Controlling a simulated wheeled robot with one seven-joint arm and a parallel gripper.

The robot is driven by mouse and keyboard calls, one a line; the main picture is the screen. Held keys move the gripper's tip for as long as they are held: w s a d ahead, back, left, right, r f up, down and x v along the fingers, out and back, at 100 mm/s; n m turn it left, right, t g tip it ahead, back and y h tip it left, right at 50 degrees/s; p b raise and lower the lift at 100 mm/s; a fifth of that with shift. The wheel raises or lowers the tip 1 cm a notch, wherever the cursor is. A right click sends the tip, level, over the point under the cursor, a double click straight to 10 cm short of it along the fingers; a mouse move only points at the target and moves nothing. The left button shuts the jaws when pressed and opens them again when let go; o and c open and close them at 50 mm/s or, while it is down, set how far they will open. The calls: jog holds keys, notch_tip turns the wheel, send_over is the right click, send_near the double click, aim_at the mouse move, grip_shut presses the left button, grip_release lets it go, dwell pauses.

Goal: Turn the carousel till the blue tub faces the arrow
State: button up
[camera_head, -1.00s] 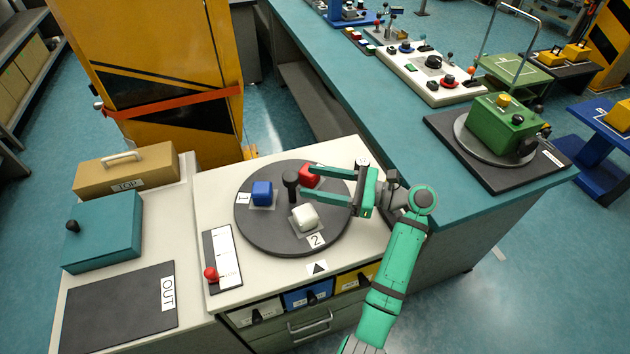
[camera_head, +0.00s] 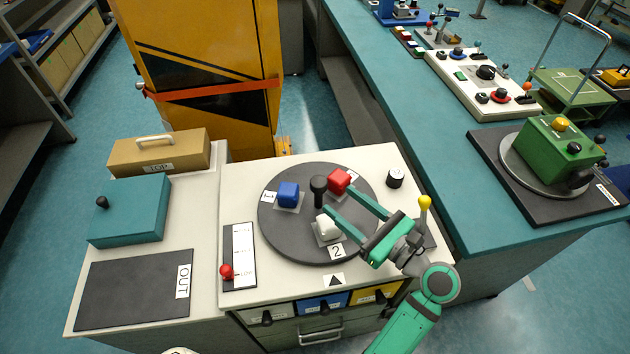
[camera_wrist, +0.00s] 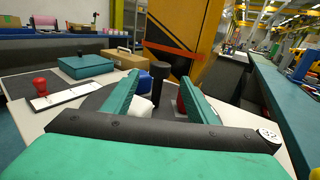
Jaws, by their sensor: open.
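The dark grey round carousel (camera_head: 285,235) lies on the white worktop. The blue tub (camera_head: 288,194) is at its left, beside label 1. The white tub (camera_head: 327,228) is at the front, by label 2, partly covered by a finger. The red tub (camera_head: 339,180) is at the back right. The black arrow (camera_head: 333,281) is on the worktop's front edge, below label 2. A black upright post (camera_head: 318,188) stands on the carousel. My gripper (camera_head: 339,196) is open over the carousel's right side. In the wrist view the post (camera_wrist: 160,85) shows between the fingers, apparently beyond their tips.
A red-knobbed slider (camera_head: 227,271) is left of the carousel. A teal box (camera_head: 130,212), a tan case (camera_head: 158,153) and a dark OUT mat (camera_head: 130,290) lie farther left.

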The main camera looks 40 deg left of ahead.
aim_at(325, 189)
jog(key=a, duration=0.3)
jog(key=w+a, duration=0.1)
jog(key=a, duration=0.5)
jog(key=shift+w, duration=0.15)
grip_shut()
jog(key=shift+a, duration=0.1)
jog(key=shift+g, duration=0.3)
